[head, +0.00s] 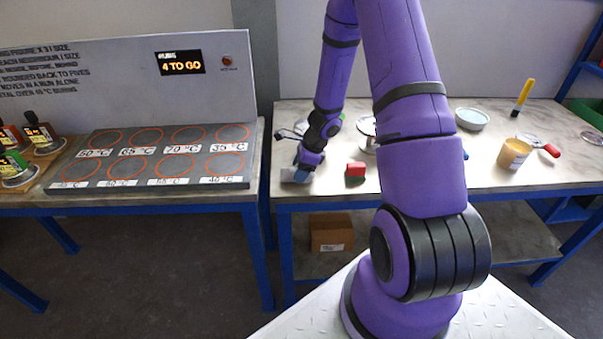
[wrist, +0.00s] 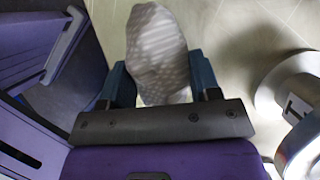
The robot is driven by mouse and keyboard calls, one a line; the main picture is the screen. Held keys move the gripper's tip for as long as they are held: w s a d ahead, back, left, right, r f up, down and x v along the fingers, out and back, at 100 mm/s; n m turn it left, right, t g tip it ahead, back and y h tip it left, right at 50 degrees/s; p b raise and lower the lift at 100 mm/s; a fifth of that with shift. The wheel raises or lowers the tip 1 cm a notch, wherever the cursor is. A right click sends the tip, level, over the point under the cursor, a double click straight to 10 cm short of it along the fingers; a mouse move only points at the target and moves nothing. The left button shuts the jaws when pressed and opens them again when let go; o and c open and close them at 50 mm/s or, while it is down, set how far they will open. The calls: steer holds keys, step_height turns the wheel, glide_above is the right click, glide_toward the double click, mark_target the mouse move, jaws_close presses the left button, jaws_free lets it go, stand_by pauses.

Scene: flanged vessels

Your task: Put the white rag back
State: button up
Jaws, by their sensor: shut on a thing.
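The white rag (wrist: 155,50) is a pale, faintly striped, rounded bundle between the two blue fingers of my gripper (wrist: 160,85) in the wrist view. The fingers are shut on it. In the head view my gripper (head: 298,174) is low over the front left of the right-hand table (head: 420,185). The rag is small and partly hidden there, and I cannot tell whether it touches the table top.
A red block (head: 356,168) lies right of my gripper. A metal vessel (head: 367,127) stands behind, partly hidden by my arm; a metal one shows in the wrist view (wrist: 290,90). Farther right are a grey bowl (head: 471,119) and an amber jar (head: 513,154).

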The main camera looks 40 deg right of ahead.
steer(key=shift+f, duration=0.6)
steer(key=shift+f, duration=0.1)
steer(key=o, duration=0.9)
